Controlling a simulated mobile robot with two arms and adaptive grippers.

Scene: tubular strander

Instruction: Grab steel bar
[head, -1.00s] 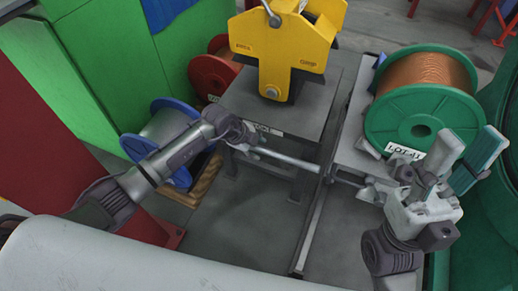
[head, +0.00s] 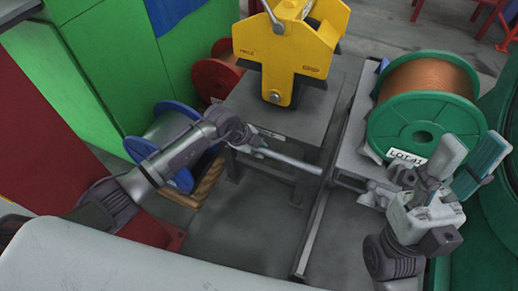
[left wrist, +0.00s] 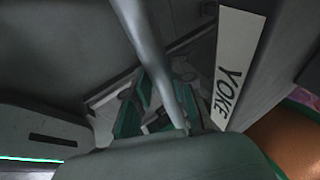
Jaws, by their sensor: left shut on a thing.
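The steel bar (head: 290,162) is a slim grey rod running from my left gripper toward the right, across the front of the grey stand. My left gripper (head: 250,142) is shut on its left end; the fingers are small and partly hidden. In the left wrist view the bar (left wrist: 155,60) runs from the top edge down to the middle, where a dark rounded shape covers its lower end. My right gripper (head: 468,160) is open and empty at the right, its fingers pointing up, in front of the green spool. It is apart from the bar.
A yellow clamp block (head: 285,60) stands on the grey stand (head: 245,105). A green spool of copper wire (head: 425,95) is at the right, a blue spool (head: 150,148) at the left, a red spool (head: 215,75) behind. A "YOKE" label (left wrist: 236,65) shows beside the bar.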

